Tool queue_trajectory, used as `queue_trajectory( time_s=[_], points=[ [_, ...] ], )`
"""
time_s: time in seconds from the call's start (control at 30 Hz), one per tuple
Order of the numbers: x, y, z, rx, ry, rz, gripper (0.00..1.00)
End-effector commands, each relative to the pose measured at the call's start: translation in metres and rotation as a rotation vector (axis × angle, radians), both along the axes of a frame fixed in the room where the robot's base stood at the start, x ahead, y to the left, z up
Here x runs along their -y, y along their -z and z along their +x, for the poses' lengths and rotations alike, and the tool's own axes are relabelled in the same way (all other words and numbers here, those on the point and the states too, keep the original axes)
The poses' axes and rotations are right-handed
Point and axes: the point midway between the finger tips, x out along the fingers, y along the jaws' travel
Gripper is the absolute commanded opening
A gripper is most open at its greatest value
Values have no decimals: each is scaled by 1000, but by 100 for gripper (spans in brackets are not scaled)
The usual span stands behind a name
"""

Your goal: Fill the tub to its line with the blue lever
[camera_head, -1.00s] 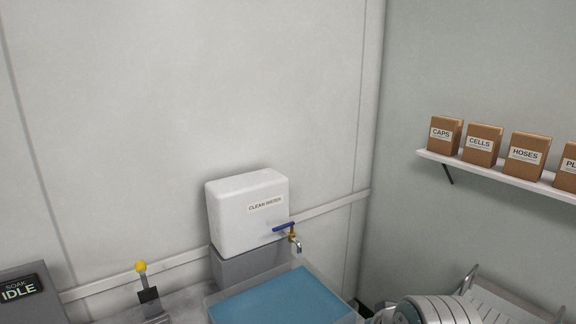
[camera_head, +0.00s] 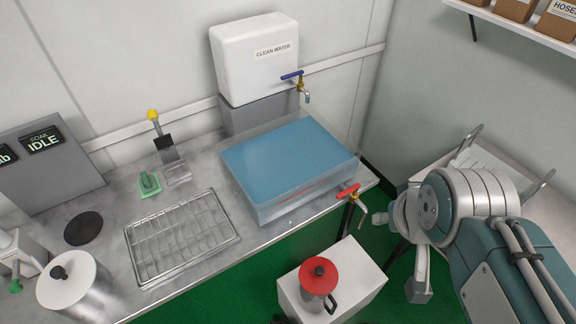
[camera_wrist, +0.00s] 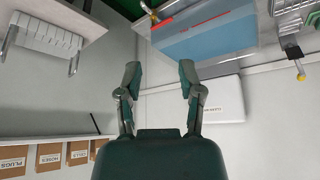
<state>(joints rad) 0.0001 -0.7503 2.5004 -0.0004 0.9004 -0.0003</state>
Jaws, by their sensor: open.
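The clear tub (camera_head: 262,213) stands on the counter with blue water (camera_head: 285,155) spread across it. The blue lever (camera_head: 292,75) sits on the tap below the white clean water tank (camera_head: 252,50), above the tub's back edge. A red lever (camera_head: 348,191) is on a tap at the tub's front right. My gripper (camera_wrist: 160,78) is open and empty, pointing toward the tub side in the wrist view, apart from both levers.
A red-lidded jug (camera_head: 318,280) stands on a white stand right of the counter. A wire rack (camera_head: 182,237), a green item (camera_head: 149,184), a yellow-topped lever (camera_head: 153,116) and the idle display box (camera_head: 45,165) occupy the counter's left. A shelf with boxes (camera_head: 557,20) is upper right.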

Motion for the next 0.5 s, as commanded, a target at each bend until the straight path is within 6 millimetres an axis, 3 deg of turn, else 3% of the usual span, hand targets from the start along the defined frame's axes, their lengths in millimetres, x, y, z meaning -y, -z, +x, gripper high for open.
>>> queue_trajectory(
  time_s=[0.37,0.5],
  points=[
    [0,0,1,1,1,0,49],
    [-3,-5,22,34,36,27,49]
  ],
)
